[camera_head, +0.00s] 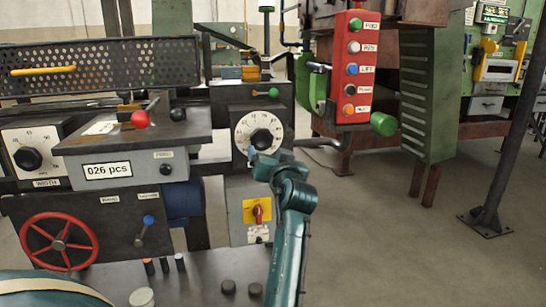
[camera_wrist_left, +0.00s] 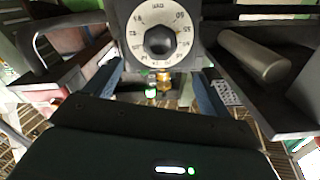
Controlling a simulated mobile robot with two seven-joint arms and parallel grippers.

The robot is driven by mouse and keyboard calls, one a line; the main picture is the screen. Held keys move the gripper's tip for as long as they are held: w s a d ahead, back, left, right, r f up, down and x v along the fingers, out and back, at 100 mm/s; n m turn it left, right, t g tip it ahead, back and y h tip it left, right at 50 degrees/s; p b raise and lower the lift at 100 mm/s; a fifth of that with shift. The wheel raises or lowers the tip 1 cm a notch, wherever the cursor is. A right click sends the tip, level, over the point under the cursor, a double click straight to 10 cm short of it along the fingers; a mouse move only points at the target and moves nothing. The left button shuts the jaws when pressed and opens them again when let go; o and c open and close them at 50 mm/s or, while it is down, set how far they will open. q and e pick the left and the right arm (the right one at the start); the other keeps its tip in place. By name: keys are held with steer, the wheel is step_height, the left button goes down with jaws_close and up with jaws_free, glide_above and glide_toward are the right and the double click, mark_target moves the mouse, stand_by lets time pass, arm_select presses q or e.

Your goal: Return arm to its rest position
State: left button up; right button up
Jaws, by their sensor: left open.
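My left arm, teal, comes up from the bottom of the head view. Its left gripper (camera_head: 264,158) is in front of the lower edge of a white dial with a black knob (camera_head: 262,139). In the left wrist view the two fingers of the gripper (camera_wrist_left: 157,85) stand wide apart with nothing between them. The dial (camera_wrist_left: 160,18) is ahead of them at the top; from these views I cannot tell whether a finger touches it. My right gripper is not in view.
A red button box (camera_head: 354,70) hangs at the upper right, near a green ribbed column (camera_head: 430,95). A panel with a red handwheel (camera_head: 59,245) and a counter box (camera_head: 125,165) stands left. A dark post (camera_head: 500,130) stands right. Floor right of my arm is clear.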

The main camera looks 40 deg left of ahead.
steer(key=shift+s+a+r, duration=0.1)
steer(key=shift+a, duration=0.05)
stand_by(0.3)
